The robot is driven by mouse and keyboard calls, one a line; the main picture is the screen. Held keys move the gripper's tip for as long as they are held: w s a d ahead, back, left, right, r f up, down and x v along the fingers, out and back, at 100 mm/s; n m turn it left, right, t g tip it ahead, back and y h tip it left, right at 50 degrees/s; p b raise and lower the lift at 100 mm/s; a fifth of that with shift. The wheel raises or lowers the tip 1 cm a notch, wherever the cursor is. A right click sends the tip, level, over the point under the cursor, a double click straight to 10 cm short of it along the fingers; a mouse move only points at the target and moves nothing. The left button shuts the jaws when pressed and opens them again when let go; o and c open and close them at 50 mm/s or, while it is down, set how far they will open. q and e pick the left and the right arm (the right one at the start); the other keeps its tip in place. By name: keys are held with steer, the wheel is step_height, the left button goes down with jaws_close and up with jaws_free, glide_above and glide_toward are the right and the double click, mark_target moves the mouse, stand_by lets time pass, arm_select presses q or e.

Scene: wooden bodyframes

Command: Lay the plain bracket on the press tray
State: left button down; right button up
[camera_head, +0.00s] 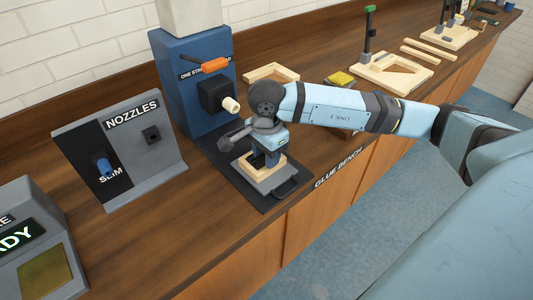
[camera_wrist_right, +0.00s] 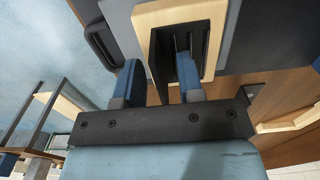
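The plain bracket, a pale wooden frame (camera_head: 244,164), lies on the grey press tray (camera_head: 272,184) in front of the blue press. The wrist view shows the bracket (camera_wrist_right: 148,22) with a dark slotted opening in its middle, on the grey tray (camera_wrist_right: 122,30). My right gripper (camera_head: 266,159) points down at the bracket and hides part of it. In the wrist view its two blue fingers (camera_wrist_right: 160,75) are apart, one outside the bracket's near side and one over the opening. A gap shows between fingers and wood. My left gripper is not in view.
The blue press (camera_head: 185,90) with an orange lever stands behind the tray. A nozzle panel (camera_head: 120,150) and a display box (camera_head: 40,235) stand to the left. Another wooden frame (camera_head: 262,70) and a yellow-topped block (camera_head: 341,78) lie behind my right arm. Bare bench shows at front left.

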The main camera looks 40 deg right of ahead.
step_height(320, 180, up, 14)
stand_by(0.6)
steer(key=shift+s+f, duration=0.1)
steer(key=shift+f, duration=0.1)
stand_by(0.3)
